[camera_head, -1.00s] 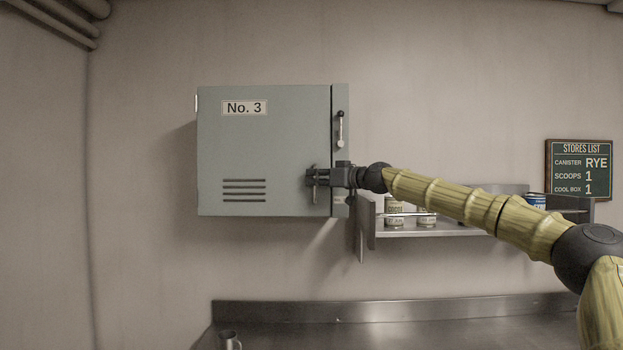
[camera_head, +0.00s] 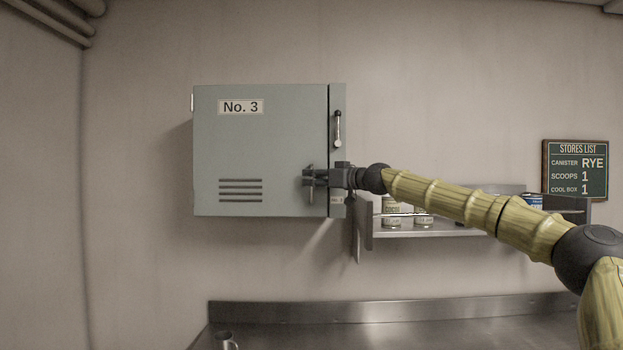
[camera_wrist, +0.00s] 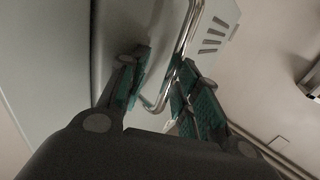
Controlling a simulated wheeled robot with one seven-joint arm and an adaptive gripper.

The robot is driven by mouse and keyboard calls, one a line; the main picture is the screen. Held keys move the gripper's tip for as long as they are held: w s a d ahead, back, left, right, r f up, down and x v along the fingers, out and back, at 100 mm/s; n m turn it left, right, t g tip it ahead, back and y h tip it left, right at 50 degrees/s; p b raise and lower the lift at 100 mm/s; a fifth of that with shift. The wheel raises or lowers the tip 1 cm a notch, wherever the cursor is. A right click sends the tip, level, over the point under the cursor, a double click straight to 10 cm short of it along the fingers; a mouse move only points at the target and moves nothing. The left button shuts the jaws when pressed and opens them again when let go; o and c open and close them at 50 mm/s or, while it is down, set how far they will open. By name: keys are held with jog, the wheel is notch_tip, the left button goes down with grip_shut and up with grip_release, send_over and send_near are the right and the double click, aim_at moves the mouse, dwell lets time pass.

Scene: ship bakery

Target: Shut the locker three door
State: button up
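The locker three door (camera_head: 262,145) is grey-green, with a "No. 3" label and vent slots near its bottom. It faces me in the head view and looks shut or nearly shut; a thin dark gap runs down its right edge. A small latch lever (camera_head: 338,130) hangs on the strip right of that gap. My gripper (camera_head: 310,177) is at the lower right of the door. In the wrist view its teal-padded fingers (camera_wrist: 160,88) stand apart on either side of the chrome bar handle (camera_wrist: 187,35). I cannot tell whether either pad touches the bar.
A metal wall shelf (camera_head: 430,232) with cans (camera_head: 391,212) is right of the locker, behind my arm. A steel counter (camera_head: 400,335) with a metal cup (camera_head: 225,341) runs below. A stores list board (camera_head: 575,170) hangs at right. The wall left of the locker is clear.

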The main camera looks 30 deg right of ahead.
jog(key=v, duration=1.1)
jog(key=shift+s+r, duration=0.2)
jog(key=shift+d, duration=0.15)
